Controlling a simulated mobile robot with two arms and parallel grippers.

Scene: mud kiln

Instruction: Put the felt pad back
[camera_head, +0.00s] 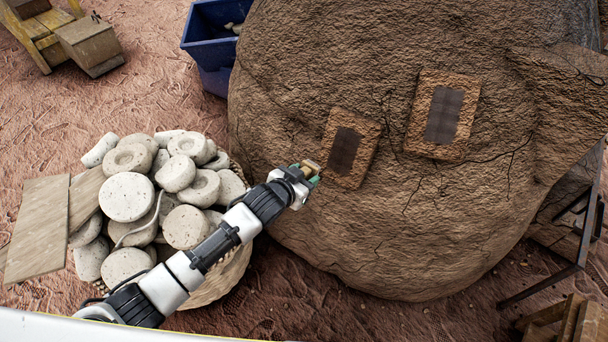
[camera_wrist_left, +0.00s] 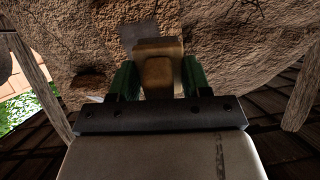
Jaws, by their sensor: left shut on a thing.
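My left gripper (camera_head: 312,170) is shut on a small tan-brown block, which I take to be the felt pad (camera_wrist_left: 158,73). In the left wrist view the block sits between the green fingers (camera_wrist_left: 158,82), with a wider tan part at its far end. In the head view the gripper is at the left edge of the big brown mound, just beside the left brick-framed dark panel (camera_head: 345,150). I cannot tell whether the block touches the mound. A second framed dark panel (camera_head: 443,115) is further right. My right gripper is not in view.
The rough mud mound (camera_head: 400,230) fills the right half. A basket piled with pale stone discs (camera_head: 128,197) stands below my left arm, with wooden boards (camera_head: 38,230) at its left. A blue bin (camera_head: 205,50) is behind. A metal stand (camera_head: 575,230) is at right.

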